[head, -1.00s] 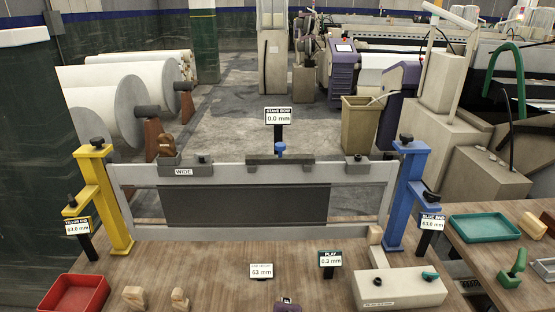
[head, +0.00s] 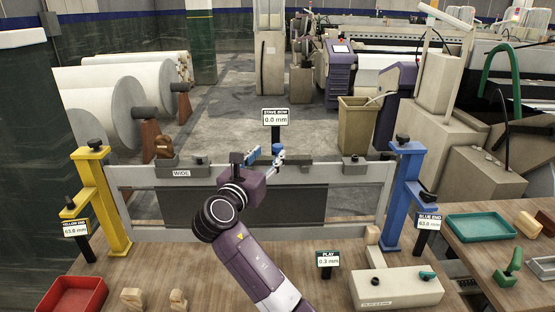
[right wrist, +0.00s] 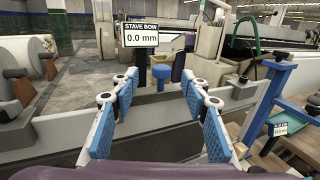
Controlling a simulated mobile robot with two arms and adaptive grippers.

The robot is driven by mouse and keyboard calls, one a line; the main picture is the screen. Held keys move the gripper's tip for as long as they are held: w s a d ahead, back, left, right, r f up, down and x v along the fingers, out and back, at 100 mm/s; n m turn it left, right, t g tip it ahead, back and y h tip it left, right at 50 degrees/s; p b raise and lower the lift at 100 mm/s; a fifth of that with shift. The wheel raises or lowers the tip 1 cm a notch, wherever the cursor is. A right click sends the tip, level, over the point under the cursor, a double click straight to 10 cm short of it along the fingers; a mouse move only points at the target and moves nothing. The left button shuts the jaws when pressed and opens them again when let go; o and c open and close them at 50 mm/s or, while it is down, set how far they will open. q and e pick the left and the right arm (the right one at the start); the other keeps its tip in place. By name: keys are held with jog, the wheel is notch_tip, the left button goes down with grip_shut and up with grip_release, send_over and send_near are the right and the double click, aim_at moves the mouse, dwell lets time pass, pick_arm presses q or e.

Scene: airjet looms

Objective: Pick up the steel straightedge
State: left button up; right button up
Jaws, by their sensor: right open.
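A dark grey bar (head: 301,158) with a blue knob lies along the top rail of the heald frame; it looks like the steel straightedge. My right gripper (head: 266,156) is at the top rail in the head view, in front of the bar, and covers its left part. In the right wrist view the right gripper (right wrist: 158,84) is open, its blue-padded fingers spread and nothing between them. The blue knob (right wrist: 161,73) shows beyond the fingertips, between them. I cannot tell whether a finger touches the bar. My left gripper is not in view.
The heald frame (head: 230,232) stands between a yellow post (head: 107,205) and a blue post (head: 409,190). The stave bow display (head: 275,117) rises behind the rail. A red tray (head: 72,297), wooden blocks and a beige box (head: 397,288) are on the table.

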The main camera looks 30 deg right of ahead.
aim_at(276, 148)
jog(key=p+x, duration=0.2)
jog(key=x, duration=0.4)
jog(key=shift+w+d, duration=0.1)
jog(key=shift+d, duration=0.25)
jog(key=shift+w+d, duration=0.1)
jog(key=shift+d, duration=0.1)
grip_shut()
